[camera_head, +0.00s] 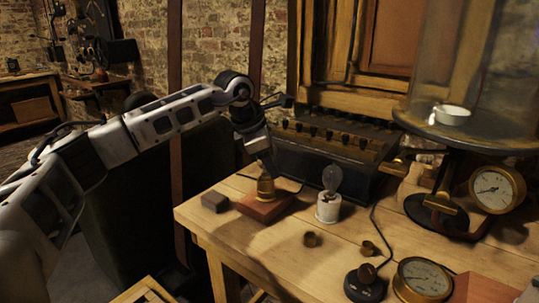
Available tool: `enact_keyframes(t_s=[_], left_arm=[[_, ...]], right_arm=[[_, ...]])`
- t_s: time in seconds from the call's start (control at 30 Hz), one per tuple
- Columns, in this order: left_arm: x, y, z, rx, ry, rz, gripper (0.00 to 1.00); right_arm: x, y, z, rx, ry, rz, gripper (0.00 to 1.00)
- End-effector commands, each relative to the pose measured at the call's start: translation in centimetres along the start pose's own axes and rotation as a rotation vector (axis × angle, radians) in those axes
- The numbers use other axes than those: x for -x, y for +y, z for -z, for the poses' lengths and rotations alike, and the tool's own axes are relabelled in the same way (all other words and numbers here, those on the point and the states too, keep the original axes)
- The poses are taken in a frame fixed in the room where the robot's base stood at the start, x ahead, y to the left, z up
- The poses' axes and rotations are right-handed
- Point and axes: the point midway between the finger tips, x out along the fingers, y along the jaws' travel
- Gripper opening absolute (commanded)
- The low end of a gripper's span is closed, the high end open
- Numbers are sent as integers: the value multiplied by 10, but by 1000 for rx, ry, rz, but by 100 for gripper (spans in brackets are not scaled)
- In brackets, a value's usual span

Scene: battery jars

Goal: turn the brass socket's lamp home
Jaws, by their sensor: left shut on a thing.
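The brass socket (265,190) stands upright on a reddish wooden block (264,211) near the table's left end. My left gripper (264,170) points down directly over it and is shut on the brass socket's lamp. The fingers hide the lamp's glass, and I cannot tell how deep it sits in the socket. A second, clear lamp (331,178) stands upright in a white socket (328,208) to the right. My right gripper is not in view.
A dark block (215,202) lies left of the wooden base. A long dark battery case (325,155) stands behind. A glass bell jar stands at right.

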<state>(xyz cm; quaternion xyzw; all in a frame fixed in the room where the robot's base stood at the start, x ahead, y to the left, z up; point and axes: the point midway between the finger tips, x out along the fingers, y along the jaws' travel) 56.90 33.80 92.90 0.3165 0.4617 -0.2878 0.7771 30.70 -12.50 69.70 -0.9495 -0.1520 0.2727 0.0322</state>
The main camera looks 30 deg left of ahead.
Motion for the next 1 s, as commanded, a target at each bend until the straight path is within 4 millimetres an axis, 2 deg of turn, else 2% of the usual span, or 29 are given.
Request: enact_keyframes(t_s=[0.4, 0.83, 1.0], left_arm=[[2, -2, -2, -259, -66, 110, 20], [1, -4, -1, -307, -78, 128, 20], [2, -4, -2, -395, -101, 166, 20]], right_arm=[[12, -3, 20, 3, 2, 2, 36], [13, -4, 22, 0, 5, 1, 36], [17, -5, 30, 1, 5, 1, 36]])
